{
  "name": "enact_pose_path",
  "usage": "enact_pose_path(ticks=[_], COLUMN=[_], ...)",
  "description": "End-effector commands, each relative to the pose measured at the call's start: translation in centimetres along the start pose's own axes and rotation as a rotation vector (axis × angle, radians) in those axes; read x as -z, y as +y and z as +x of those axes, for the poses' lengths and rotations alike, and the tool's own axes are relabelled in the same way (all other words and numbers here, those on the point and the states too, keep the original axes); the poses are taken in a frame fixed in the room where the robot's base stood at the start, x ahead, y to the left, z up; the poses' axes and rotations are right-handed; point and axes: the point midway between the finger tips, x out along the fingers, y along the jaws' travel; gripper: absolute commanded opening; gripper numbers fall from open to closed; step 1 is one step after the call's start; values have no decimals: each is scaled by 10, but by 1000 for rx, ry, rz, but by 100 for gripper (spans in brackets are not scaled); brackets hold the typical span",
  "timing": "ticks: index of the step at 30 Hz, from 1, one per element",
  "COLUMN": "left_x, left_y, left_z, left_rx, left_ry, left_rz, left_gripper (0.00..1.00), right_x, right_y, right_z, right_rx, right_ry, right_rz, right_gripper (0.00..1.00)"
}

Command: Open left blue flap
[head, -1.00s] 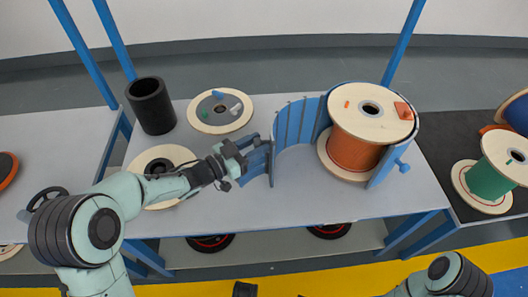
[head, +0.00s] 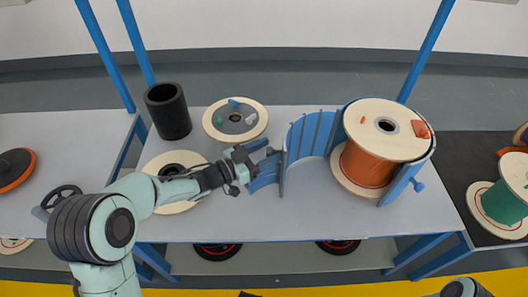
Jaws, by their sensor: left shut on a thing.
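The left blue flap (head: 309,137) is a curved, ribbed blue panel on the table, swung out to the left of the spool with orange cable (head: 368,165). My left gripper (head: 258,165) is at the flap's left end, shut on it near a blue handle-like part. The spool stands upright in the blue holder, whose right side (head: 400,186) still curves around it. My right gripper is out of view; only part of my right arm shows at the bottom right.
A black cylinder (head: 168,111) and a flat wooden reel (head: 235,104) stand at the back left. Another reel (head: 174,163) lies under my left arm. A green spool (head: 508,199) stands on a dark surface at the right. The table's front middle (head: 300,220) is clear.

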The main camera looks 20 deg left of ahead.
Motion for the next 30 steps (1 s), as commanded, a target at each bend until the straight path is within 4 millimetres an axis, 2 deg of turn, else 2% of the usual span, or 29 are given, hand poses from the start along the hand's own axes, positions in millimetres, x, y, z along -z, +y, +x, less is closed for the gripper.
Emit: enact_pose_path(ticks=[1, 5, 8, 15, 21, 25, 30], left_x=[3, 4, 5, 4, 3, 2, 2], left_y=[6, 5, 4, 1, 1, 0, 1], left_z=[8, 0, -17, -76, -116, -132, -140], left_rx=[-12, -10, -7, 0, 2, 2, 1], left_ry=[9, 9, 9, 7, 7, 7, 8], left_rz=[-3, -3, -2, 0, 0, 2, 2], left_gripper=[53, 53, 53, 53, 53, 53, 53], right_x=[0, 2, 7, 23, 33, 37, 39], right_y=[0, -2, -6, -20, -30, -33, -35], right_z=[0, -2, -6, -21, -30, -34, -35], right_rx=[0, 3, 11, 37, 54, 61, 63], right_ry=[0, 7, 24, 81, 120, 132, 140], right_rz=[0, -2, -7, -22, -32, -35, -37], right_gripper=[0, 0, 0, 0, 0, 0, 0])
